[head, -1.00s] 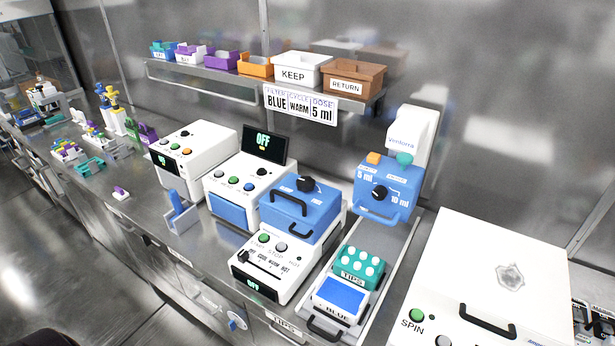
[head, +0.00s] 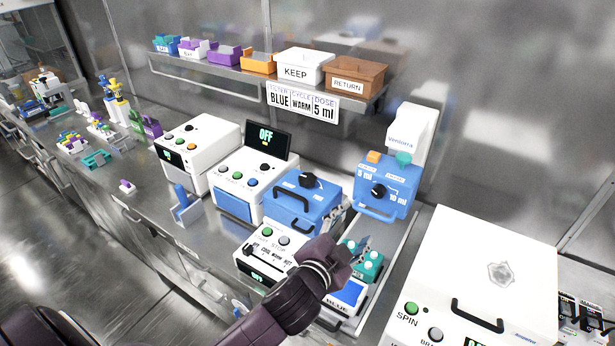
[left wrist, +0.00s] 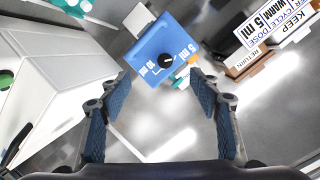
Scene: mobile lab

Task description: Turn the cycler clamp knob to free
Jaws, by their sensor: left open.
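The cycler (head: 262,262) is a white unit with start and stop buttons and a COOL/WARM/HOT slider. It has a blue lid (head: 290,207) with black handles and a black clamp knob (head: 308,180) on top. My left gripper (head: 362,246) is right of and nearer than the knob, above the teal tips box, apart from the knob. It is open and empty. Its spread fingers (left wrist: 162,78) show in the left wrist view, facing the blue dispenser (left wrist: 165,55); the clamp knob is not recognizable there. My right gripper is not in view.
The blue dispenser (head: 384,186) with its dose knob stands behind the teal tips box (head: 372,268) and a BLUE-labelled box (head: 347,294). A white SPIN machine (head: 480,260) is at right. A shelf (head: 235,77) with bins runs above.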

